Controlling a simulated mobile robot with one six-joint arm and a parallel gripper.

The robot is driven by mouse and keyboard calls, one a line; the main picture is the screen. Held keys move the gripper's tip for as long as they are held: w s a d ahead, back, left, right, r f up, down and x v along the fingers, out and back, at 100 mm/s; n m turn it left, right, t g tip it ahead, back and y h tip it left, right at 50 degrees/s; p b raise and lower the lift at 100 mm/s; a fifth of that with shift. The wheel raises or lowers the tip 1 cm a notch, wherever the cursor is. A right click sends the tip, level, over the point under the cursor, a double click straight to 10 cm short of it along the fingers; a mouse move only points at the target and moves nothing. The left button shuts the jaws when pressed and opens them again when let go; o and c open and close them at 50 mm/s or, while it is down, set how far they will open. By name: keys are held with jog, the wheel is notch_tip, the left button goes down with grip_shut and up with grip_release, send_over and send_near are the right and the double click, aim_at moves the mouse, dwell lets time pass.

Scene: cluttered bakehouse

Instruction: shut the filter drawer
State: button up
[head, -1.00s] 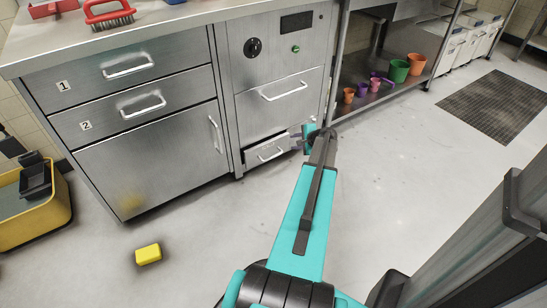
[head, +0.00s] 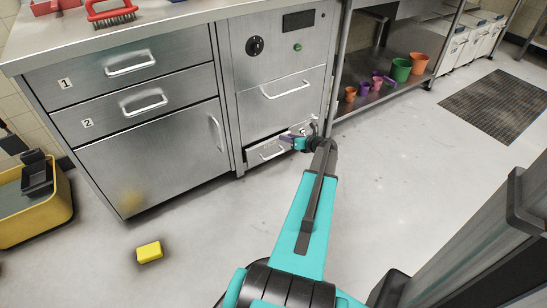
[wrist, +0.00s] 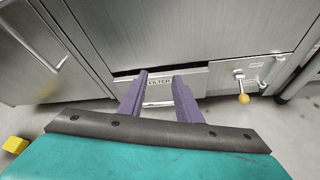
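The filter drawer (head: 262,152) is the low steel drawer at the bottom of the machine, standing partly out of its opening in the head view. In the wrist view its front carries a FILTER label (wrist: 158,81), with a dark gap along its top edge. My gripper (head: 287,141) is at the right part of the drawer front. In the wrist view my gripper's two purple fingers (wrist: 158,73) are apart, with nothing between them, and point at the drawer front. The fingers hide parts of the front. I cannot tell whether they touch it.
Right of the drawer is a small valve with a yellow knob (wrist: 243,98). A numbered steel cabinet (head: 150,150) stands to the left. A yellow block (head: 149,251) and a yellow tub (head: 48,214) are on the floor. The floor in front of the drawer is clear.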

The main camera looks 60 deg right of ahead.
jog(key=f+m, duration=0.1)
jog(key=m, duration=0.2)
jog(key=m+t+h+b, duration=0.2)
jog(key=m, duration=1)
send_near(274, 156)
jog(key=f+v, duration=0.1)
jog(key=v, duration=0.2)
jog(key=shift+s+a+r, duration=0.1)
jog(key=shift+s+r, duration=0.05)
jog(key=shift+r, duration=0.1)
jog(key=shift+b+x, duration=2.1)
jog(key=shift+x, duration=4.85)
jog(key=shift+r, duration=0.15)
grip_shut()
